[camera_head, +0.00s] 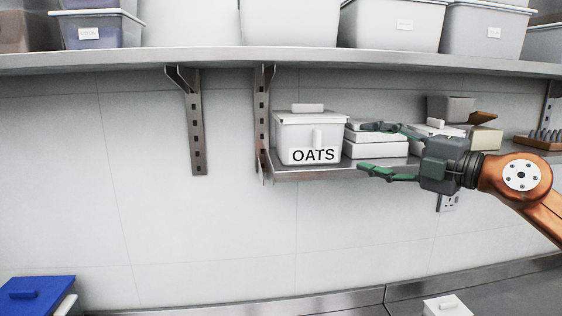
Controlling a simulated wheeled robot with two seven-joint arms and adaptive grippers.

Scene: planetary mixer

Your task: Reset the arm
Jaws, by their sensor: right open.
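My right gripper (372,149) is raised in front of the lower shelf at the right, on an orange arm that comes in from the right. Its green fingers are spread apart, point left and hold nothing. The white lidded box marked OATS (296,135) stands upright on the lower shelf, left of the fingertips and apart from them in the picture. My left gripper is not in view.
The lower metal shelf (310,172) also holds stacked white boxes (380,148) behind the gripper. An upper shelf (220,59) with several bins runs above. A blue-lidded box (38,287) is at bottom left, a small white box (446,306) at bottom right. The wall area at left is clear.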

